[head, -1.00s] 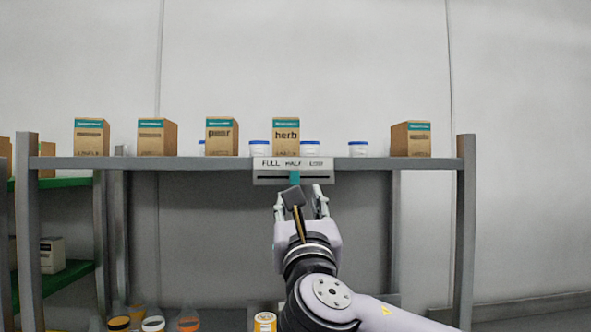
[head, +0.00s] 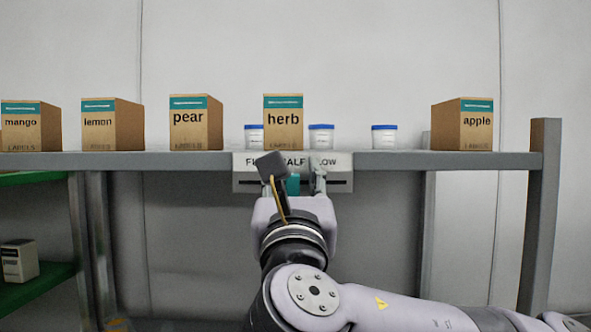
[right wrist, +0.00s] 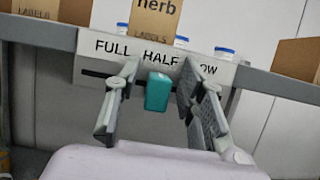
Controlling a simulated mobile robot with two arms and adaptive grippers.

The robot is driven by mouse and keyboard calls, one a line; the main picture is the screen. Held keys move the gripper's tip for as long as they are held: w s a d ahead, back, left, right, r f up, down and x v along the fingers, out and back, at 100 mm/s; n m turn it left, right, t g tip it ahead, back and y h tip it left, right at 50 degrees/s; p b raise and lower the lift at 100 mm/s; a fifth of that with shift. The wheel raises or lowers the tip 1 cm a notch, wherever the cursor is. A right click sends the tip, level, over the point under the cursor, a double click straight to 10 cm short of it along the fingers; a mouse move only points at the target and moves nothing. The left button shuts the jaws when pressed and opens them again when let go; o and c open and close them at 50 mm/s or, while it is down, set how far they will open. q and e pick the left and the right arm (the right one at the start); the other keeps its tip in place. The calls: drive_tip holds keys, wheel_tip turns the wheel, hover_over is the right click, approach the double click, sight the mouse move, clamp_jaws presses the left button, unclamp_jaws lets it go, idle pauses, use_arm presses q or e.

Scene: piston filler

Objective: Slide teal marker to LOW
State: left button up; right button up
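The teal marker (right wrist: 158,92) sits on the slot of the white FULL/HALF/LOW plate (right wrist: 98,62), below the word HALF. In the head view the marker (head: 293,184) shows partly between my right gripper's fingers, and the plate (head: 341,172) is fixed to the shelf's front edge. My right gripper (head: 293,182) is open, with one finger on each side of the marker. In the right wrist view the gripper (right wrist: 160,100) shows a gap between the marker and each finger. My left gripper is not in view.
A grey shelf (head: 400,161) carries label boxes, including the herb box (head: 283,128) above the plate and the apple box (head: 462,128) at right. White tubs with blue lids (head: 384,138) stand between them. The space below the plate's right side is clear.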

drive_tip(key=shift+r, duration=0.1)
drive_tip(key=shift+s+a+r, duration=0.1)
drive_tip(key=shift+s, duration=0.15)
drive_tip(key=shift+c, duration=0.3)
drive_tip(key=shift+w, duration=0.1)
clamp_jaws()
idle(0.4)
